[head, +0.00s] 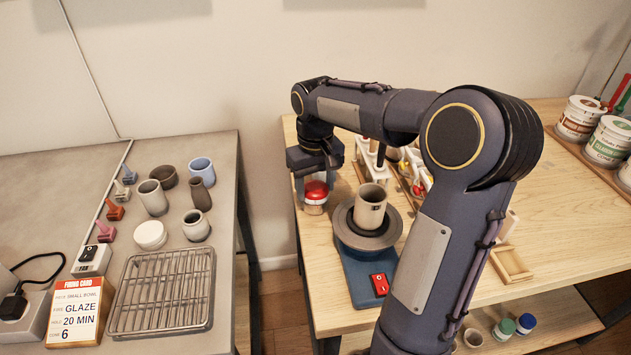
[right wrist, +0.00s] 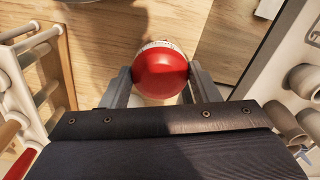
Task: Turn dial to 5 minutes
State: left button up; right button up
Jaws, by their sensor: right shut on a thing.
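The dial is the red domed top of a small round timer (head: 316,190) with a pale marked ring, standing at the left edge of the wooden table. In the right wrist view the red dome (right wrist: 160,76) sits between the fingers, and part of its marked ring shows at the far side; the numbers are too small to read. My right gripper (head: 315,180) reaches down over the timer and is shut on the dome, with one finger on each side; it also shows in the right wrist view (right wrist: 159,84). My left gripper is not in view.
A grey potter's wheel (head: 350,238) carrying a beige cup (head: 370,206) stands close right of the timer. A gap separates the wooden table (head: 325,312) from the grey table (head: 215,150) with pots, a wire rack (head: 163,290) and a firing card (head: 77,310).

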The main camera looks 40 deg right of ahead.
aim_at(315, 187)
jog(key=shift+r+m+p, duration=0.15)
jog(key=shift+m+p, duration=0.25)
jog(key=shift+m, duration=0.8)
jog(key=o, duration=1)
notch_tip(315, 187, up, 8)
jog(key=shift+f, duration=0.2)
